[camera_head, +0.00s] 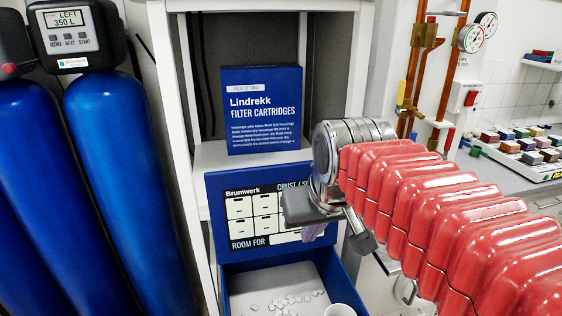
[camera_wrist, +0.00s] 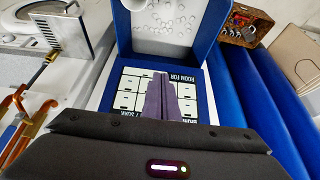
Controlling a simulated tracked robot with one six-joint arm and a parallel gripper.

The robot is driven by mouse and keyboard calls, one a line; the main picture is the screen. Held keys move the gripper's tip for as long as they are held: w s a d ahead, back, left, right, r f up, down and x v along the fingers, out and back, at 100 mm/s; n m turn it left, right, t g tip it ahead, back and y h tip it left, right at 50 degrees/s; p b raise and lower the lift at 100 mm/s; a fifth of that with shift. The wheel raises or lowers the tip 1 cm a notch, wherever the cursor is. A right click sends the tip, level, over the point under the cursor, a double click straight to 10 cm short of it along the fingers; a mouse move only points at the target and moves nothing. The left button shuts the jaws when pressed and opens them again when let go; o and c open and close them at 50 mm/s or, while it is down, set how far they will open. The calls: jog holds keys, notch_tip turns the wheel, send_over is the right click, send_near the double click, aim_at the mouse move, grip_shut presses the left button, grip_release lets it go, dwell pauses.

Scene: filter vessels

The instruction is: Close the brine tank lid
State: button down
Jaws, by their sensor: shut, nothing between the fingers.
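The brine tank is an open blue box (camera_head: 352,286) low in a white frame, with white salt tablets (camera_head: 287,302) and a white tube (camera_head: 340,310) inside. Its blue lid (camera_head: 215,205) stands upright at the back, its labelled face toward me. In the wrist view the picture is inverted: the tank (camera_wrist: 123,35) is at the top and the lid (camera_wrist: 205,98) below it. My gripper (camera_head: 312,234) is at the right part of the lid's face. Its purple fingers (camera_wrist: 161,80) are together and empty, pictured over the label. I cannot tell whether they touch the lid.
A blue filter cartridge box (camera_head: 262,110) stands on the shelf (camera_head: 240,153) above the lid. White frame posts (camera_head: 182,130) flank the tank. Tall blue vessels (camera_head: 115,170) stand at left. Copper pipes (camera_head: 408,90) and a counter (camera_head: 490,172) are at right.

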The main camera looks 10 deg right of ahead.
jog(key=w+r, duration=0.3)
jog(key=w, duration=0.6)
jog(key=w+d+r, duration=0.1)
jog(key=w+r, duration=0.1)
jog(key=w, duration=0.8)
jog(key=w+r, duration=0.3)
jog(key=w, duration=0.7)
jog(key=shift+d+r+g, duration=0.3)
jog(key=shift+d+r, duration=0.05)
notch_tip(320, 180, down, 9)
jog(key=shift+f, duration=0.2)
jog(key=shift+w, duration=0.1)
